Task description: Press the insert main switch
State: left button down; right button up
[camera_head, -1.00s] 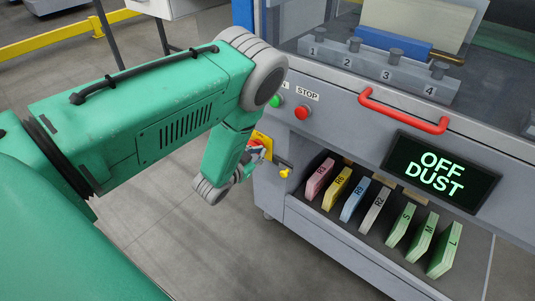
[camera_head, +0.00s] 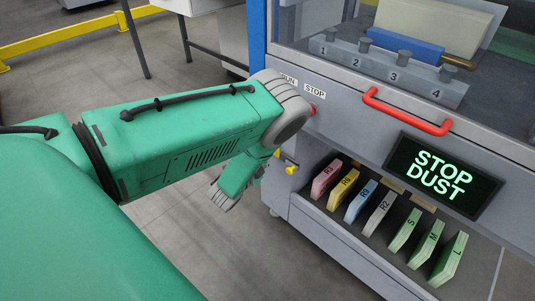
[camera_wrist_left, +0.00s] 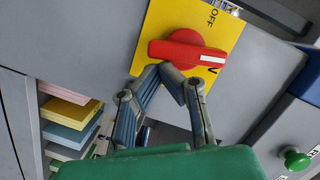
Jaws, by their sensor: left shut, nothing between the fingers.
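The main switch is a red rotary knob (camera_wrist_left: 188,52) on a yellow plate (camera_wrist_left: 165,18) in the left wrist view. A white mark is on the knob's right end. "OFF" is printed above it, and other lettering below is partly covered. My left gripper (camera_wrist_left: 173,74) is shut and empty, its fingertips at the knob's lower edge; I cannot tell whether they touch. The display (camera_head: 442,175) reads "STOP DUST". My right gripper is not in view.
A green button (camera_wrist_left: 296,159) is at lower right in the wrist view. The red stop button (camera_head: 312,109) is close to my arm's elbow in the head view. A red handle (camera_head: 405,112) sticks out from the cabinet. Labelled coloured blocks (camera_head: 365,200) stand on the lower shelf.

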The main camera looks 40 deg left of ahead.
pick_arm(q)
jog(key=shift+a+f+m, duration=0.15)
jog(key=shift+f+m, duration=0.15)
jog(key=shift+a+f, duration=0.15)
dwell(0.7)
